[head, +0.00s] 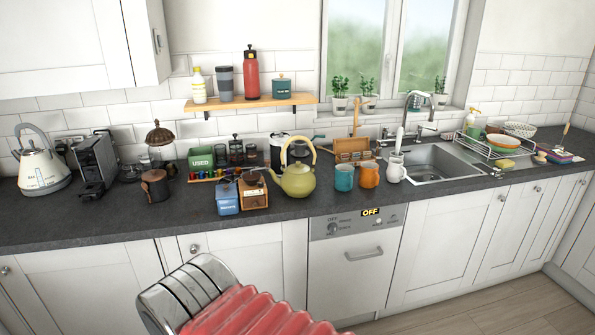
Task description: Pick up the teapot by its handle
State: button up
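The teapot (297,182) is yellow-green and stands upright on the slate worktop, near its front edge and around the middle of the head view. Its pale handle (312,152) arches up over the lid, and its spout points left. Nothing holds the teapot. A metal, ringed part with a red ribbed part, which looks like my arm, fills the bottom of the view, low in front of the cabinets and apart from the teapot. I see no gripper fingers.
A blue box (227,198) and a wooden box (253,191) stand just left of the teapot. A blue mug (344,177) and an orange mug (369,174) stand close on its right. A wooden shelf (225,104) hangs behind. Bare worktop (120,220) lies front left.

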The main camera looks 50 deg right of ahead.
aim_at(295, 186)
jog(key=z, duration=0.3)
jog(key=i, duration=0.8)
jog(key=z, duration=0.7)
jog(key=i, duration=0.75)
jog(key=z, duration=0.35)
